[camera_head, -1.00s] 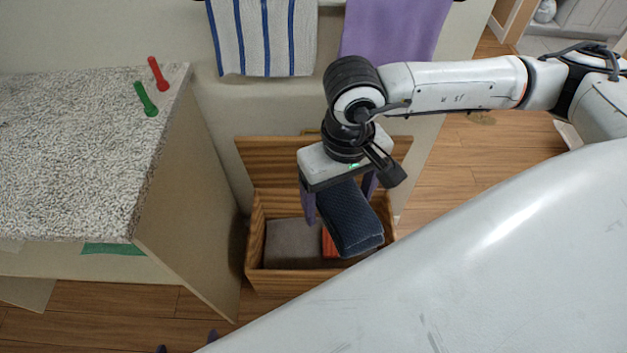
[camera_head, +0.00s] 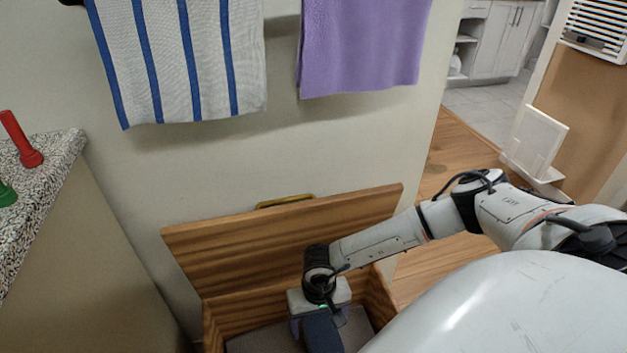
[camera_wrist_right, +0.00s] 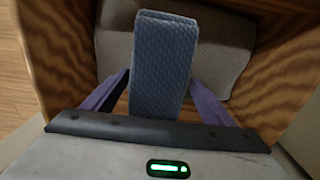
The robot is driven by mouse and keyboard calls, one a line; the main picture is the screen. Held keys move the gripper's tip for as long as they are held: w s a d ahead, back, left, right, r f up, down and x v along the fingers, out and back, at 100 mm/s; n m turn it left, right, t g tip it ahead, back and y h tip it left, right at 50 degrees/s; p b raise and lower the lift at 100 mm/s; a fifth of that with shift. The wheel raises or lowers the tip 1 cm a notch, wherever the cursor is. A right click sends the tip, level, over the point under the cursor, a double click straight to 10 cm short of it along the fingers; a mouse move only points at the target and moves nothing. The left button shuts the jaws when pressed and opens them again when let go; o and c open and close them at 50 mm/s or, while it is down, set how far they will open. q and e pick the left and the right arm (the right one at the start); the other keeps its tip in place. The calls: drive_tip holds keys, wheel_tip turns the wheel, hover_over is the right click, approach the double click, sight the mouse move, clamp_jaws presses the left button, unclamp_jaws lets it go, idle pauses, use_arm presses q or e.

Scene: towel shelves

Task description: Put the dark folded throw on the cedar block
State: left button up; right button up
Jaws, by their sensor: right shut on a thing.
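The dark folded throw (camera_head: 322,334) is a blue-grey ribbed bundle. My right gripper (camera_head: 319,319) is shut on it, over the open wooden chest (camera_head: 250,309). In the right wrist view the throw (camera_wrist_right: 163,60) hangs between the two purple fingers of the gripper (camera_wrist_right: 158,93). Behind it a light grey folded cloth (camera_wrist_right: 118,43) lies in the chest, showing on both sides. I cannot tell whether the throw touches that cloth. I cannot make out a cedar block in either current view. My left gripper is not in view.
The chest's raised lid (camera_head: 290,235) leans toward the wall behind. A striped towel (camera_head: 185,60) and a purple towel (camera_head: 362,45) hang above. A speckled counter (camera_head: 45,185) with a red peg (camera_head: 22,140) and a green peg (camera_head: 6,194) stands left. Floor is open right.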

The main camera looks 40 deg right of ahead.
wheel_tip(320, 180, down, 6)
drive_tip(key=shift+r+b, duration=0.1)
drive_tip(key=shift+b, duration=0.85)
wheel_tip(320, 180, down, 3)
drive_tip(key=shift+r+b, duration=0.2)
drive_tip(key=shift+b, duration=0.4)
drive_tip(key=shift+f, duration=0.25)
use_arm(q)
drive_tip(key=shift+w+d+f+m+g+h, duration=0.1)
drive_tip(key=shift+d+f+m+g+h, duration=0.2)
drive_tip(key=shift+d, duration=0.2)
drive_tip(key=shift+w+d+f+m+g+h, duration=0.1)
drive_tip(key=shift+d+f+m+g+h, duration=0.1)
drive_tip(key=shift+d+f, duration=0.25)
use_arm(e)
drive_tip(key=shift+r, duration=0.1)
drive_tip(key=shift+f, duration=0.25)
drive_tip(key=o, duration=1.4)
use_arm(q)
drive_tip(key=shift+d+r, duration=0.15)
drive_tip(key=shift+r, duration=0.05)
use_arm(e)
drive_tip(key=shift+r, duration=0.1)
